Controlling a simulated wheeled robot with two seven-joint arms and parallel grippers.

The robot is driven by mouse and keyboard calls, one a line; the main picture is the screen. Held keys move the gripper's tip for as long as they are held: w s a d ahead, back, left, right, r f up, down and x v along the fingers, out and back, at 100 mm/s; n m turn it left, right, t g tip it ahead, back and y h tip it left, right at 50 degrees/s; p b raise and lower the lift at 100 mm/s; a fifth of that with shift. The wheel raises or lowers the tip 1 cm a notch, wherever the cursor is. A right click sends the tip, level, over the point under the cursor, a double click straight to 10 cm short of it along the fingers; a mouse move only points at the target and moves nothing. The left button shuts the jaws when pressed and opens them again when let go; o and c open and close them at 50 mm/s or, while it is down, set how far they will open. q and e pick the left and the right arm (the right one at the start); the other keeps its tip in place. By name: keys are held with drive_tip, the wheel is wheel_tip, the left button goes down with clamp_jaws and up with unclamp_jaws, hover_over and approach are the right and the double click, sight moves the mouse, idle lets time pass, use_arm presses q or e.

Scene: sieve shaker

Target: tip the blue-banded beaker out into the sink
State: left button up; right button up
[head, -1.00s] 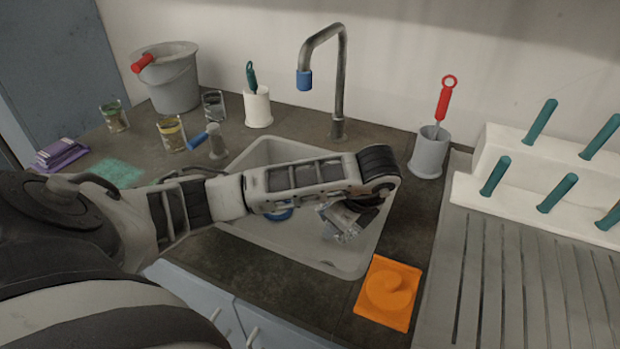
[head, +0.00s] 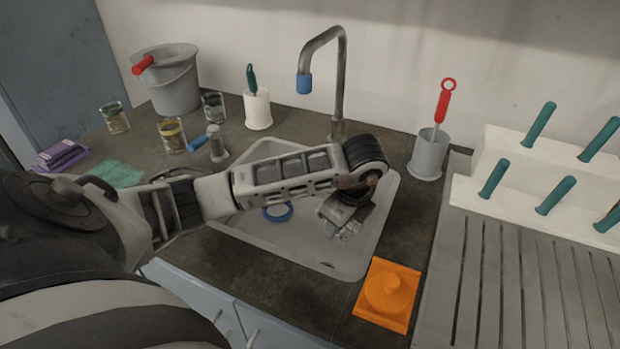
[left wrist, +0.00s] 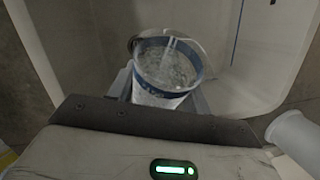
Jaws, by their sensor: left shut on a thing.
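My left arm reaches from the left over the white sink (head: 300,250). My left gripper (head: 345,224) is low over the sink's right part, shut on the blue-banded beaker. In the head view the beaker is mostly hidden by the gripper. In the left wrist view the beaker (left wrist: 165,92) sits between the fingers, its open mouth facing the camera. It is clear glass with a blue band, and something clear or greyish shows inside. I cannot tell how far it is tilted. My right gripper is not in view.
A blue ring (head: 278,212) lies in the sink. The faucet (head: 340,90) stands behind it. An orange pad (head: 388,293) is at its front right, a grey holder with a red tool (head: 430,153) at the right. Several beakers and a grey bucket (head: 174,85) stand at the left.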

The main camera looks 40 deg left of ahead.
use_arm(q)
drive_tip(key=shift+a+r+h, duration=0.1)
drive_tip(key=shift+r+h, duration=0.3)
drive_tip(key=shift+h, duration=0.45)
drive_tip(key=shift+r+h, duration=0.4)
drive_tip(key=shift+h, duration=0.45)
idle(0.7)
drive_tip(key=shift+s+a+r+h, duration=0.1)
drive_tip(key=shift+a+r+h, duration=0.3)
drive_tip(key=shift+a+h, duration=0.35)
idle(0.7)
drive_tip(key=shift+a+r+t+h, duration=0.15)
drive_tip(key=shift+r+t+h, duration=0.2)
drive_tip(key=shift+h, duration=0.7)
idle(0.4)
